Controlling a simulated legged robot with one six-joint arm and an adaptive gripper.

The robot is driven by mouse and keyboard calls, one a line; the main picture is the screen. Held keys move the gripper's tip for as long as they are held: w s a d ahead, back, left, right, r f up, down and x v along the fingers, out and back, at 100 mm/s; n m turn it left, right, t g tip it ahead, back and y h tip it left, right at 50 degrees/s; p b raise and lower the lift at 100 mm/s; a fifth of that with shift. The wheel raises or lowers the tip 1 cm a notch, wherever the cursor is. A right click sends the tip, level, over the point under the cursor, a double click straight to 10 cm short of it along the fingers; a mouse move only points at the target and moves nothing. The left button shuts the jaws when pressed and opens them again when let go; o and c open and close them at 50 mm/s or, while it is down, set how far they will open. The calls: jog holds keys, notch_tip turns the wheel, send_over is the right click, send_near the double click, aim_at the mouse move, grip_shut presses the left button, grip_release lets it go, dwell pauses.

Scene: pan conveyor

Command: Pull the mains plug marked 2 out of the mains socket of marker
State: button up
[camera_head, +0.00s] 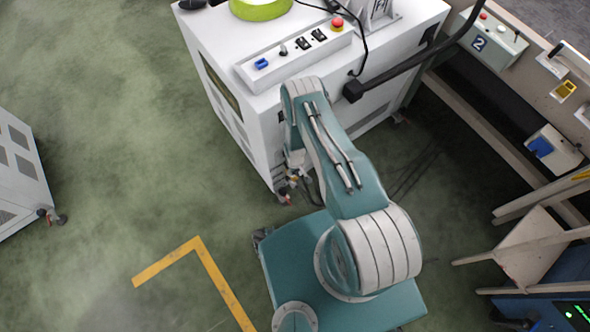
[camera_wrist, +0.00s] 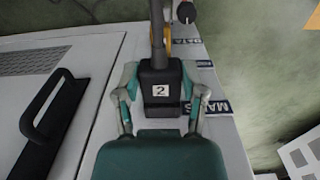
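The black mains plug (camera_wrist: 160,75) with a white label reading 2 sits in the middle of the wrist view, its grey cable running up and away. My gripper (camera_wrist: 161,92) has one teal-and-grey finger on each side of the plug, and both appear to press on its sides. The plug stands against the face of a white cabinet (camera_wrist: 231,140), beside a label starting "MA" (camera_wrist: 211,107). The socket behind the plug is hidden. In the head view my arm reaches down beside the white cabinet (camera_head: 250,125); the plug and fingertips cannot be made out there.
A black handle (camera_wrist: 54,112) is on the cabinet, left of my gripper. Another black connector (camera_head: 353,91) with a thick cable is on the cabinet.

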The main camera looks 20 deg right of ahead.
jog(key=shift+o, duration=1.4)
grip_shut()
jog(key=shift+s+d, duration=0.3)
jog(key=shift+s, duration=0.55)
jog(key=shift+s+d, duration=0.25)
jog(key=shift+s, duration=0.6)
jog(key=shift+r, duration=0.1)
notch_tip(320, 180, up, 7)
jog(key=shift+r, duration=0.15)
